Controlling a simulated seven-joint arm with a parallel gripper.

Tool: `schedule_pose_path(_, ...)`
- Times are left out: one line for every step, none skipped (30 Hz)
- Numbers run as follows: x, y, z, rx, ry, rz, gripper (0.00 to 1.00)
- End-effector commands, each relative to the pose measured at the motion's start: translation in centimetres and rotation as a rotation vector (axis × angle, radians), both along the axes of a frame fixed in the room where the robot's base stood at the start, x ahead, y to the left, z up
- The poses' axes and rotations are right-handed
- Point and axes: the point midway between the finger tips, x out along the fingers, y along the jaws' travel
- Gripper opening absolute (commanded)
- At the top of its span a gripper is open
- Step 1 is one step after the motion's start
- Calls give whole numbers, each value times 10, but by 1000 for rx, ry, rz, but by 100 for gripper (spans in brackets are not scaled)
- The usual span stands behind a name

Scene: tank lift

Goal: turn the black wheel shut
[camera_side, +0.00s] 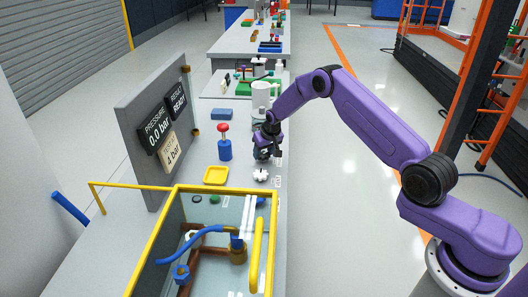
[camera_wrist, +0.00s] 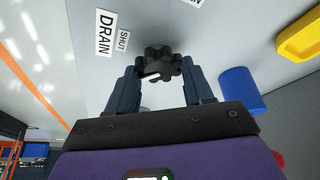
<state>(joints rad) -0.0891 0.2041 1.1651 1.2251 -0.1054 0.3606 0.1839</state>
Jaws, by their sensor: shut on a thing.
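The black wheel (camera_wrist: 158,56) is a lobed knob standing on the grey bench top. In the wrist view it sits between the two fingertips of my gripper (camera_wrist: 160,74), which is shut on it. In the side view my gripper (camera_side: 266,148) reaches down to the bench's right edge and hides most of the wheel. A DRAIN label (camera_wrist: 104,34) and a SHUT label (camera_wrist: 123,41) lie beside the wheel in the wrist view. The wheel's exact turn angle cannot be told.
A white wheel (camera_side: 261,175) is just nearer the camera than my gripper. A blue post with a red knob (camera_side: 224,146) and a yellow tray (camera_side: 216,176) stand left. The yellow-framed tank (camera_side: 172,188) is in front. A panel (camera_side: 158,127) reads 0.0 bar.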

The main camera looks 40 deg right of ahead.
Motion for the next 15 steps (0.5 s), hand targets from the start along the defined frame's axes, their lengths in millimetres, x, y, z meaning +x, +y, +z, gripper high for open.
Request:
schedule_pose_path(0,1,0,-1,1,-33,21)
schedule_pose_path(0,1,0,-1,1,-56,21)
schedule_pose_path(0,1,0,-1,1,-87,21)
schedule_pose_path(0,2,0,-1,2,-112,21)
schedule_pose_path(0,1,0,-1,2,-136,21)
schedule_pose_path(0,2,0,-2,1,-168,21)
schedule_pose_path(0,2,0,-1,2,-192,21)
schedule_pose_path(0,2,0,-1,3,-216,21)
schedule_pose_path(0,2,0,-2,2,-250,21)
schedule_pose_path(0,2,0,-1,2,-275,21)
schedule_pose_path(0,2,0,-2,3,-301,21)
schedule_pose_path(0,2,0,-1,1,-337,21)
schedule_pose_path(1,2,0,-2,2,-365,21)
schedule_pose_path(1,3,0,-1,2,-392,21)
schedule_pose_path(1,3,0,-2,2,-429,21)
